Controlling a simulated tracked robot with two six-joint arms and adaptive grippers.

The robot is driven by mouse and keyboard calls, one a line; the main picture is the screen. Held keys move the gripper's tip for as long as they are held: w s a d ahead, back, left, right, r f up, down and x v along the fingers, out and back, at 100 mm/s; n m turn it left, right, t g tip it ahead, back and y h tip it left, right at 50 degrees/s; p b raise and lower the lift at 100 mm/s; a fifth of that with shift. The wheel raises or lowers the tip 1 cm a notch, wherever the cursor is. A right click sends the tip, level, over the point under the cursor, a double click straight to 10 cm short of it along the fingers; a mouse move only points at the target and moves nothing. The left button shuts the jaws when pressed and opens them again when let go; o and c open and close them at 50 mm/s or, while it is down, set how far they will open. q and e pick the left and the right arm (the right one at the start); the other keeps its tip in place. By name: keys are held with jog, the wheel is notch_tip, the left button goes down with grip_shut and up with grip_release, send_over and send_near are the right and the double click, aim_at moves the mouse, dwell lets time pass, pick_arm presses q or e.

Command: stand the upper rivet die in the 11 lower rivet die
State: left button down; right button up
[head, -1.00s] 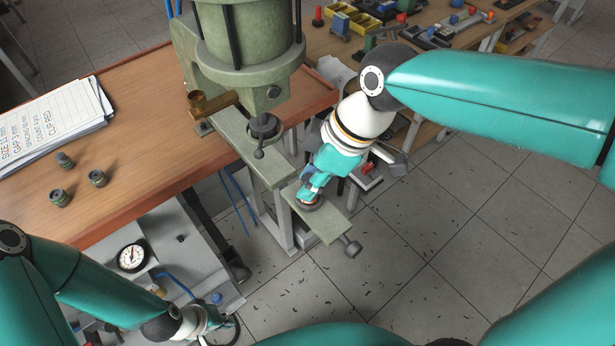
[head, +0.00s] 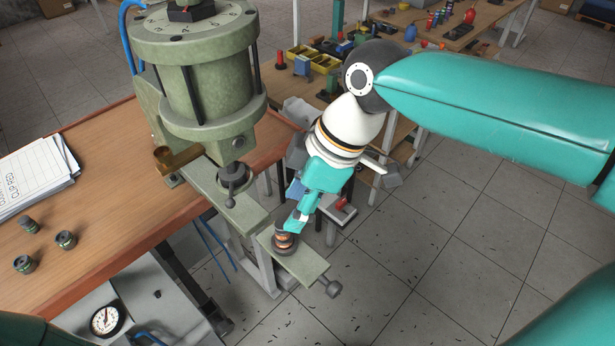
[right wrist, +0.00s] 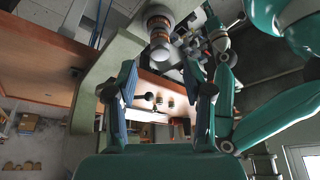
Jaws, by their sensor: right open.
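The green press (head: 205,75) stands at the table's edge. A small round die with a reddish-orange band (head: 285,241) sits on its lower arm (head: 300,264). My right gripper (head: 292,222) is open, with its fingertips close to this die; I cannot tell whether they touch it. In the right wrist view the two fingers (right wrist: 160,68) are spread, and an orange-banded round piece (right wrist: 160,42) shows beyond the tips. Three short dark dies with green bands stand on the table (head: 30,224) (head: 65,240) (head: 24,264). Their sizes cannot be read. My left gripper is out of view.
A dark fitting with a small lever (head: 233,178) hangs under the press cylinder above the lower arm. A brass pipe (head: 178,157) juts from the press. A gauge (head: 105,320) is below.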

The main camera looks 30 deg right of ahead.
jog(key=v, duration=0.6)
dwell(0.4)
